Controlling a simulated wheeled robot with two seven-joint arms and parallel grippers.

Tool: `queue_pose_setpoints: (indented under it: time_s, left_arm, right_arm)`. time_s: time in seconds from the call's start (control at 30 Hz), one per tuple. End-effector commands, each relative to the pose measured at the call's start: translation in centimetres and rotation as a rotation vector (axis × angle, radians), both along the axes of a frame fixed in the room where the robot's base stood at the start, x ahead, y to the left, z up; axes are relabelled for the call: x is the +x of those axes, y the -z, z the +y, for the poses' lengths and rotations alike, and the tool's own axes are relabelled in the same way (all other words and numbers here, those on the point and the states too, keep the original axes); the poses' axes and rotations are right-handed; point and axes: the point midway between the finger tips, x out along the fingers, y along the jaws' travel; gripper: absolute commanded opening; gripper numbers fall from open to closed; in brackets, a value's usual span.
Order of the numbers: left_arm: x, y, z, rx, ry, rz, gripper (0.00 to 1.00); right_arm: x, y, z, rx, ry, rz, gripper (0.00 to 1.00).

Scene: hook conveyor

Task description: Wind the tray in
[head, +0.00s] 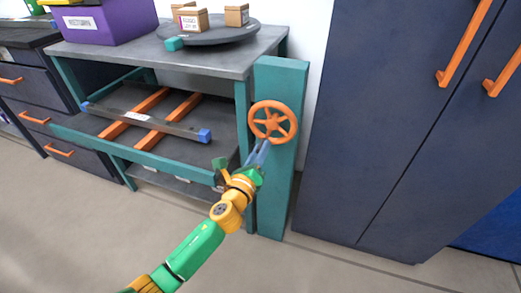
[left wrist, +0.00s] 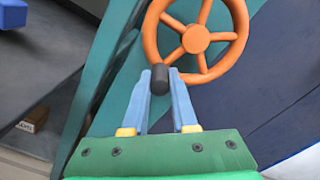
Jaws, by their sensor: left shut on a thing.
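An orange handwheel (head: 273,122) with spokes is mounted on a teal post (head: 277,205) at the right of the workbench. It also shows in the left wrist view (left wrist: 197,40), with a dark handle knob (left wrist: 160,72) at its lower left rim. My left gripper (head: 262,148) is shut on this knob, with one blue-grey finger on each side in the left wrist view (left wrist: 161,82). A long dark bar (head: 150,122) with blue ends and a white label lies across two orange rails (head: 168,124) below the bench top. I cannot tell whether it is part of the tray. My right gripper is out of view.
Tall dark cabinets (head: 375,130) stand close on the right. Drawers (head: 45,115) stand left. The front floor is clear.

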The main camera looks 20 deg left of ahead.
Motion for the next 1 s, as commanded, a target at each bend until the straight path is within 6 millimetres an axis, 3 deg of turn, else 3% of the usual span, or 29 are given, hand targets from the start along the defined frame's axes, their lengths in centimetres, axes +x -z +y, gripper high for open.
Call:
queue_pose_setpoints:
  time_s: [0.43, 1.0]
  left_arm:
    - [0.0, 0.0, 0.0, 0.001, 0.000, 0.000, 0.00]
    - [0.0, 0.0, 0.0, 0.001, 0.000, 0.000, 0.00]
  right_arm:
    - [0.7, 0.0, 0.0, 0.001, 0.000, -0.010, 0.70]
    - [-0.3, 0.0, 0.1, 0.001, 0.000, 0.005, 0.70]
